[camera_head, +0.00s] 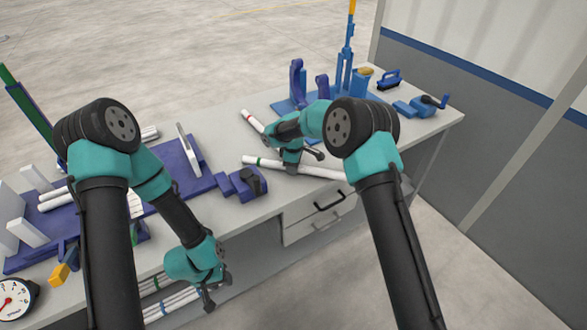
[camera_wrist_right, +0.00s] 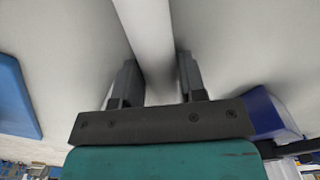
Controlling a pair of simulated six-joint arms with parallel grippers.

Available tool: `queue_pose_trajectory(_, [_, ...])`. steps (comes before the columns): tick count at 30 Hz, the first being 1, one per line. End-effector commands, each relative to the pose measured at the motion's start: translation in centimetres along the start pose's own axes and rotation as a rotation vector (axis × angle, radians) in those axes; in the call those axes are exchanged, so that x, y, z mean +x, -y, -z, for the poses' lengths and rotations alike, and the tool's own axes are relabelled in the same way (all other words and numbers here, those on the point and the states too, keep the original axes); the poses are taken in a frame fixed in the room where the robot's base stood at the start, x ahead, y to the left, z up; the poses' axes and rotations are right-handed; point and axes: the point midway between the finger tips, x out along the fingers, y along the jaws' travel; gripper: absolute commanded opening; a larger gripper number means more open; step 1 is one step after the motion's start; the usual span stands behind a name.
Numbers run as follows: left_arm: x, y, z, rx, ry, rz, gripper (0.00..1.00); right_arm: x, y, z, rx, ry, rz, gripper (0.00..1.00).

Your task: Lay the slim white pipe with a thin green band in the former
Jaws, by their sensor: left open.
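A slim white pipe with a thin green band (camera_head: 262,161) lies near the table's front edge. My right gripper (camera_head: 292,165) is down over it; in the right wrist view the pipe (camera_wrist_right: 150,40) runs between the two fingers (camera_wrist_right: 160,85) and fills most of the gap, but firm contact is unclear. A second white pipe, with a red band (camera_head: 250,117), lies behind at an angle. The purple base with white uprights, apparently the former (camera_head: 170,190), is at the left, partly hidden by my left arm; white pipes (camera_head: 55,198) lie there. My left gripper (camera_head: 218,297) is open and empty before the table.
A purple block piece (camera_head: 240,184) stands between the former and the green-banded pipe. Blue and purple tools (camera_head: 310,90) and a blue clamp (camera_head: 420,106) stand at the back right. More banded pipes (camera_head: 168,298) lie low at the front. A dial gauge (camera_head: 14,300) is at the lower left.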

Motion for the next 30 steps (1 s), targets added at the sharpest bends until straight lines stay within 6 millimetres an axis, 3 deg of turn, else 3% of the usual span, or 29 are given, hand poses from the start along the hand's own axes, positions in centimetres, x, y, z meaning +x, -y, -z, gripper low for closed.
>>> queue_pose_trajectory(9, [0.0,0.0,0.0,0.0,0.0,0.0,0.43,0.0,0.0,0.0,0.0,0.0,0.0,0.07])
queue_pose_trajectory(20, [0.0,0.0,0.0,0.0,0.0,0.0,0.43,-0.7,-0.1,0.0,0.0,-0.001,-0.002,0.07])
queue_pose_trajectory(30, [0.0,0.0,0.0,0.0,0.0,0.0,0.43,-5.9,-0.1,0.0,0.001,-0.002,-0.004,0.07])
